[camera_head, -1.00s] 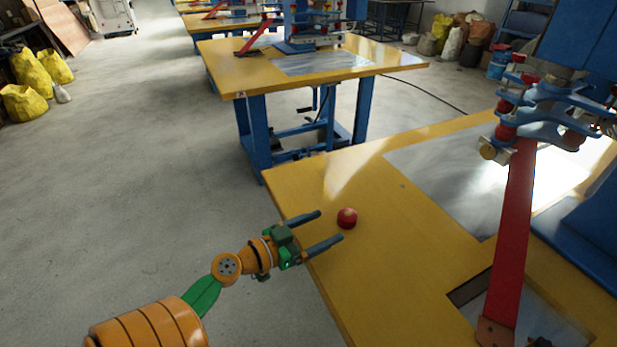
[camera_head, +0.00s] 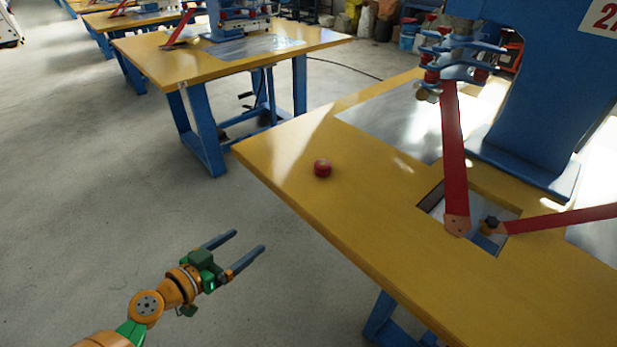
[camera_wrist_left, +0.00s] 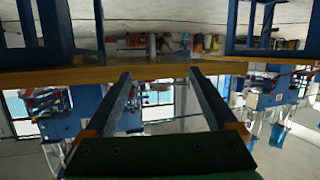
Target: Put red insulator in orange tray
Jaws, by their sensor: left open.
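The red insulator (camera_head: 322,168) is a small round red piece on the yellow table (camera_head: 290,180), near its left edge. My left gripper (camera_head: 242,244) is open and empty, off the table's edge, below and left of the insulator in the head view. In the left wrist view the two fingers (camera_wrist_left: 160,80) stand apart with nothing between them, and a yellow-brown table edge (camera_wrist_left: 60,77) runs across beyond them. The insulator cannot be made out in that view. No orange tray is seen in either view. My right gripper is not in view.
A blue machine (camera_head: 545,90) with red lever arms (camera_head: 455,160) stands on the table's right side, beside a rectangular cutout (camera_head: 432,200). A metal sheet (camera_head: 390,125) lies behind the insulator. Another yellow table (camera_head: 170,62) stands further back. Open floor lies to the left.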

